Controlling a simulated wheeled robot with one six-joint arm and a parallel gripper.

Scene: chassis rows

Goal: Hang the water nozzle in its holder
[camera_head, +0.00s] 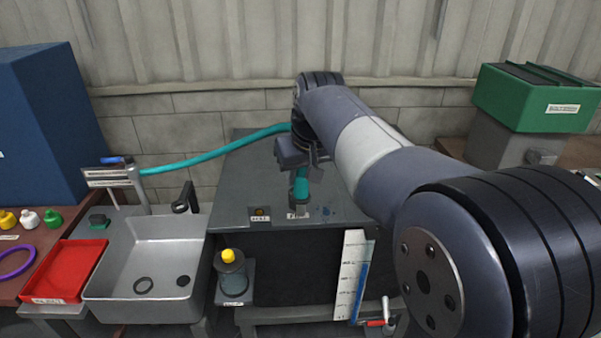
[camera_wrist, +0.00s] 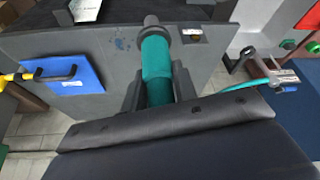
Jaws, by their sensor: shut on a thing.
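My gripper (camera_wrist: 157,92) is shut on the teal water nozzle (camera_wrist: 156,63), with one dark finger on each side of it. The nozzle's grey tip (camera_wrist: 151,21) points away from the wrist. In the head view the nozzle (camera_head: 300,186) hangs roughly upright under my gripper, over the front part of the grey bench top (camera_head: 245,185). Its teal hose (camera_head: 205,156) runs left to a labelled stand (camera_head: 112,178) behind the sink. Small labelled marks lie at the bench's front edge. I cannot tell which fitting is the holder, or whether the tip touches the bench.
A grey sink (camera_head: 150,262) with a dark tap (camera_head: 187,198) and a red tray (camera_head: 68,270) are at left. A yellow-topped canister (camera_head: 232,275) stands below the bench edge. A green box (camera_head: 535,97) is at right. A blue clipboard-like panel (camera_wrist: 62,75) shows in the wrist view.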

